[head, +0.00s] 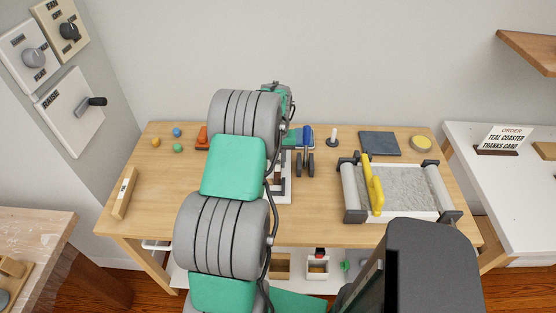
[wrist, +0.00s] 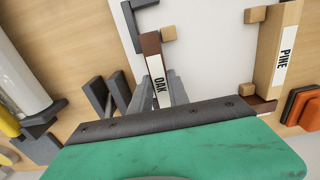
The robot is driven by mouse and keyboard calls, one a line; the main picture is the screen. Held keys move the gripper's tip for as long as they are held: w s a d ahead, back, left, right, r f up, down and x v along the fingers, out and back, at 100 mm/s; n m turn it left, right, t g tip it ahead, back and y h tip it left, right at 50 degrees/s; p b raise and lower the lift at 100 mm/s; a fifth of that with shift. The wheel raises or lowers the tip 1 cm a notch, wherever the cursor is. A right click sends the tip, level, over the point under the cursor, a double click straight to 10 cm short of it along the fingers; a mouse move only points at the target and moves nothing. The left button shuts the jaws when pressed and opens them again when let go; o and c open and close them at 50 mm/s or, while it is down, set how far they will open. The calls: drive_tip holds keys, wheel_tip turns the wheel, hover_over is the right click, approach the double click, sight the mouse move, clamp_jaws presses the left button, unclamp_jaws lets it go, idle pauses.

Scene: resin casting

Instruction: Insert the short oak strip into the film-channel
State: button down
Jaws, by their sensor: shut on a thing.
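The oak strip (wrist: 153,60), a short brown-ended piece with a white OAK label, shows in the wrist view. My gripper (wrist: 165,92) is shut on it; the grey fingers meet the strip near its lower end. The strip is over or beside a white board (wrist: 212,50). The board bears small wooden blocks (wrist: 255,15) and a dark grey angled bracket (wrist: 130,25). I cannot tell which part is the film-channel, nor whether the strip touches the board.
A strip labelled PINE (wrist: 281,45) stands at the board's right edge in the wrist view. Grey uprights (wrist: 104,93) stand left of my fingers. Bare tabletop lies left (head: 165,205).

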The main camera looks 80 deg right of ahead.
drive_tip(key=shift+f, duration=0.15)
drive_tip(key=c, duration=1.2)
unclamp_jaws()
drive_tip(key=shift+o, duration=0.2)
